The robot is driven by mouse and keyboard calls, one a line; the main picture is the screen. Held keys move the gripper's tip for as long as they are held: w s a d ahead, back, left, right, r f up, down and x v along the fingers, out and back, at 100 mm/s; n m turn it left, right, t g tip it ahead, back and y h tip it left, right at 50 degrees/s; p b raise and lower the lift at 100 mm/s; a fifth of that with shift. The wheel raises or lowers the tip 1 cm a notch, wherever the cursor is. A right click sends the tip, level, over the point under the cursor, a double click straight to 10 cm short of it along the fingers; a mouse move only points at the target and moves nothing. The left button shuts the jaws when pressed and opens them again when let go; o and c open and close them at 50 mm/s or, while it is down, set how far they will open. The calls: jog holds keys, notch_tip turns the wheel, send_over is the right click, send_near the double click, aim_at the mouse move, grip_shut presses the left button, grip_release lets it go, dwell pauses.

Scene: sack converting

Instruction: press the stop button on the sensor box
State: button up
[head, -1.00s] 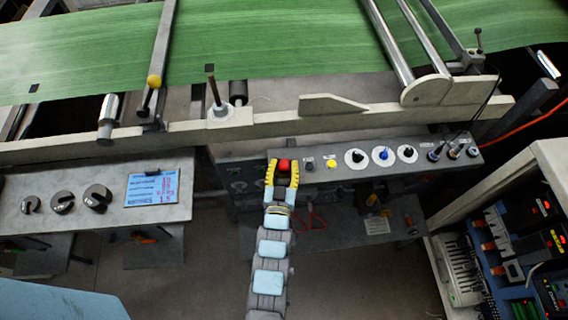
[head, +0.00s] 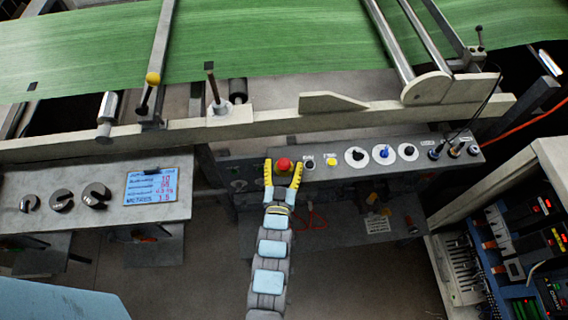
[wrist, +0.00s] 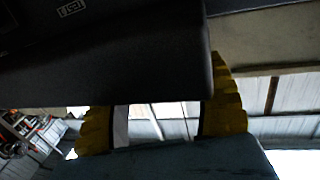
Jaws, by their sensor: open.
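The red stop button (head: 283,164) sits at the left end of the grey sensor box (head: 335,152), a long panel below the pale rail. My gripper (head: 283,171) is open and empty. In the head view its two yellow fingers spread in a V, one on each side of the button. I cannot tell whether they touch it or the box. In the wrist view the gripper (wrist: 153,95) shows its yellow fingers apart, with a dark box side (wrist: 110,60) across the top. The button is not visible there.
A black button (head: 309,163), a yellow button (head: 331,162) and several white-ringed knobs sit to the right on the panel. A display (head: 152,186) and dark slotted weights (head: 62,200) lie on the left table. Green sheeting (head: 270,40) runs behind the rail.

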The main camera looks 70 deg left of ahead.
jog(key=v, duration=1.2)
dwell(0.6)
